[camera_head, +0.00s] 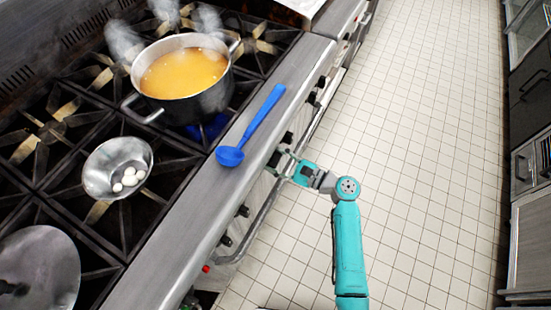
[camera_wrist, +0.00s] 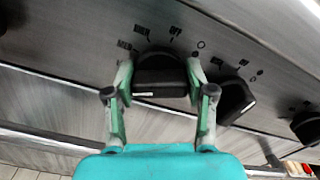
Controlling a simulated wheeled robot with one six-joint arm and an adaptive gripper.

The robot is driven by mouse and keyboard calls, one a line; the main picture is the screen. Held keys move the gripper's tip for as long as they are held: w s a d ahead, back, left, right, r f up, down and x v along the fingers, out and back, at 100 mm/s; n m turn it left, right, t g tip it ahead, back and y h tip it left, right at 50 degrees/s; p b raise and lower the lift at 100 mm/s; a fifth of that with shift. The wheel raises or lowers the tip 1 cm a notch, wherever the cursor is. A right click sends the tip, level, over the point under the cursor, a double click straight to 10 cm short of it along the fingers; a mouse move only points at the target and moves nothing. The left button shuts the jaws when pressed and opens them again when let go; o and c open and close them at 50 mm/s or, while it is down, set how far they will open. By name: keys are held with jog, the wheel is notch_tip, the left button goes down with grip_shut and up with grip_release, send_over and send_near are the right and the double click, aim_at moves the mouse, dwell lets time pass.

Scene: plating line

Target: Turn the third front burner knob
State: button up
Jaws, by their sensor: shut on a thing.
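A black burner knob (camera_wrist: 160,75) with printed marks around it sits on the grey front panel in the wrist view. My gripper (camera_wrist: 160,84) has one finger on each side of this knob and is shut on it. A second black knob (camera_wrist: 236,101) is close on the right, and a third (camera_wrist: 308,126) is at the right edge. In the head view my gripper (camera_head: 279,163) is at the stove front, below the ladle. Knobs show there nearer (camera_head: 243,210) and farther along (camera_head: 313,98). The gripped knob is mostly hidden in the head view.
A blue ladle (camera_head: 255,125) lies on the steel front ledge (camera_head: 190,220). A steaming pot (camera_head: 180,108) of orange soup, a metal bowl (camera_head: 100,175) with white eggs and a round lid (camera_head: 45,270) are on the stove. A rail (camera_head: 262,215) runs below the knobs. The tiled floor (camera_head: 430,150) is clear.

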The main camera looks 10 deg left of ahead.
dwell(0.5)
jog(key=o, duration=1.1)
jog(key=shift+o, duration=0.2)
jog(key=v, duration=1.2)
